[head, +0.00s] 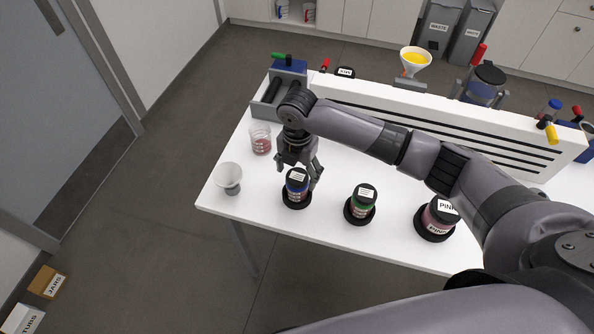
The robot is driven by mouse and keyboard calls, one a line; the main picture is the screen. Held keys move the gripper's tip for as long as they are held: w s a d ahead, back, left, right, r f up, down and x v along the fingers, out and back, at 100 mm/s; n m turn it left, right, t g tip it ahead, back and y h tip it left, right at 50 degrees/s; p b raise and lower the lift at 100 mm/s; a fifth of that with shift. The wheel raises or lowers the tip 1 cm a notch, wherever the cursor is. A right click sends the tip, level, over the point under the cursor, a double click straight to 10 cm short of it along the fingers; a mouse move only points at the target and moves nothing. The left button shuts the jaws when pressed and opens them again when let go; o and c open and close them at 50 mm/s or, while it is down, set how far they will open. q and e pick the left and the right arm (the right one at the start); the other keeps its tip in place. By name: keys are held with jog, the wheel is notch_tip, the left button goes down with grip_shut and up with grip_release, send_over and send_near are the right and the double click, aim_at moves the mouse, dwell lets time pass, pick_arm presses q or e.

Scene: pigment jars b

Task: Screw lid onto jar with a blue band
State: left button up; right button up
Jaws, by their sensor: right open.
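The jar with a blue band (296,193) stands upright near the front left of the white table, in a black round holder (297,205). A dark lid with a white label (297,177) is on top of it; I cannot tell how tightly it sits. My right gripper (300,173) is open at the jar's top, pointing down, with a finger to each side of the lid. I cannot tell whether the fingers touch it. My left gripper is not in view.
A white funnel-like cup (229,177) and a clear beaker (260,139) are to the left. A slotted white rack (440,120) runs along the back.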

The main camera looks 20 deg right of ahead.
aim_at(298, 176)
notch_tip(298, 176, up, 12)
dwell(0.4)
jog(key=shift+f, duration=0.1)
